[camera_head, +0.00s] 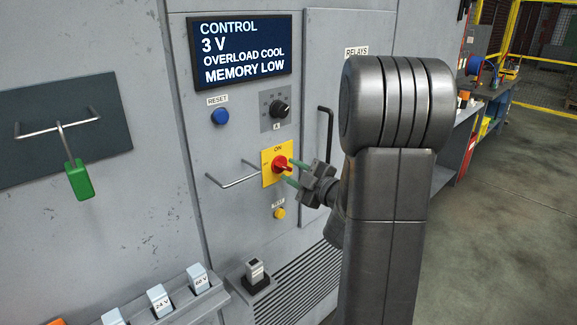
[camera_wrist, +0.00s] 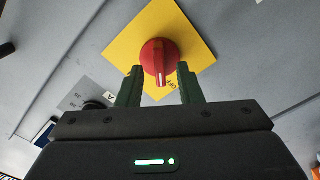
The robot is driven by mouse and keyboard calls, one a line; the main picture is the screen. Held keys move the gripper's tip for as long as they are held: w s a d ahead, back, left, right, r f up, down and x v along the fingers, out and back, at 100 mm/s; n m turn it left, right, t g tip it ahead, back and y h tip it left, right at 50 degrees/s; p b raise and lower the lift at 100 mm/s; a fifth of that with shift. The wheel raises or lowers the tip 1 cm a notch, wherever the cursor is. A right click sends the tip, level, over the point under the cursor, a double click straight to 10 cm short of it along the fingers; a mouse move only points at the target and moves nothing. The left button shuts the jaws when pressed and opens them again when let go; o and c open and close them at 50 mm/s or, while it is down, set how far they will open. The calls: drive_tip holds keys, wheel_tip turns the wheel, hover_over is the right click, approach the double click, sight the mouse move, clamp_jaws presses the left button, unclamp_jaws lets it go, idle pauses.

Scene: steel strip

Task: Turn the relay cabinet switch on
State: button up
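The cabinet switch is a red rotary knob (camera_head: 281,165) on a yellow plate (camera_head: 268,179), with ON printed at the top of the plate. In the wrist view the red knob (camera_wrist: 158,58) has a pale line pointing toward my gripper, close to the OFF print on the yellow plate (camera_wrist: 203,50). My gripper (camera_head: 294,173) is in front of the knob, its green fingers apart. In the wrist view the fingers of my gripper (camera_wrist: 160,82) stand on either side of the knob's near end. I cannot tell whether they touch it.
A bar handle (camera_head: 232,181) sticks out left of the plate. A blue RESET button (camera_head: 220,117), a black dial (camera_head: 280,109) and a yellow TEST button (camera_head: 279,213) surround it. The screen (camera_head: 240,52) reads CONTROL, 3 V, OVERLOAD COOL, MEMORY LOW. Open floor (camera_head: 500,220) lies right.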

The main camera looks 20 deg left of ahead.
drive_tip(key=shift+x, duration=1.05)
clamp_jaws()
drive_tip(key=shift+m, duration=0.4)
drive_tip(key=m+b, duration=0.1)
drive_tip(key=m, duration=0.8)
drive_tip(key=shift+m+p, duration=0.4)
